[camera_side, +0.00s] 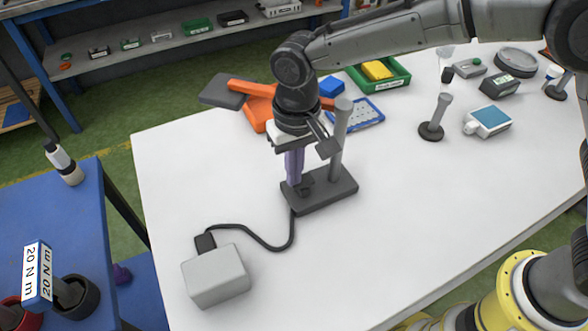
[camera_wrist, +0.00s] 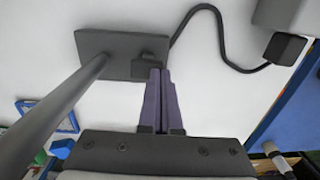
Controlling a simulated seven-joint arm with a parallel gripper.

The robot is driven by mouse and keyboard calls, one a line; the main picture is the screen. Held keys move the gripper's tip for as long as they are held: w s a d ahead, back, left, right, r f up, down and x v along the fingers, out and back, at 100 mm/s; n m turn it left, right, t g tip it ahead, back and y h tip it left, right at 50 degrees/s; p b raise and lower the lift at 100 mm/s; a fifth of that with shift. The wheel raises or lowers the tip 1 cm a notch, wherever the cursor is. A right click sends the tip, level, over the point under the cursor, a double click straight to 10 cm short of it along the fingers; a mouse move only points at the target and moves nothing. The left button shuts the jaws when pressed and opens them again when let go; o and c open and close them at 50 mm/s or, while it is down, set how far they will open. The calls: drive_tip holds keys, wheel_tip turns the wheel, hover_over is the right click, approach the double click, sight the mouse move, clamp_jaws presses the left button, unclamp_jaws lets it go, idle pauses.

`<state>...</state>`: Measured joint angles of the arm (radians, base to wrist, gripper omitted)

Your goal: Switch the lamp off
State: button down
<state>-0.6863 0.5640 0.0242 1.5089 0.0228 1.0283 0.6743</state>
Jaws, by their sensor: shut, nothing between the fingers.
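The lamp has a dark rectangular base (camera_side: 335,193) and an upright grey post (camera_side: 340,135) with a rounded top. In the wrist view its base (camera_wrist: 98,52) lies top left, with the post (camera_wrist: 55,112) slanting across the left side. A small dark switch block (camera_side: 306,187) sits on the base near the cord end. My gripper (camera_side: 294,183) points down at this end, its purple fingers shut and empty. In the wrist view the fingertips (camera_wrist: 160,72) are at the block; I cannot tell whether they touch it. No glow shows on the lamp.
A black cord (camera_side: 270,247) runs from the base to a light grey box (camera_side: 216,275) at the front left. A second grey post on a round foot (camera_side: 431,131), a green tray (camera_side: 390,83) and a blue-screened device (camera_side: 488,121) stand farther back. The white table's front middle is clear.

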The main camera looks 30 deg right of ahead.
idle(0.3)
drive_tip(key=shift+a+f, duration=0.1)
drive_tip(key=shift+f, duration=0.2)
drive_tip(key=shift+d+r, duration=0.3)
drive_tip(key=shift+d, duration=0.5)
wheel_tip(320, 180, up, 14)
drive_tip(key=a, duration=0.2)
idle(0.5)
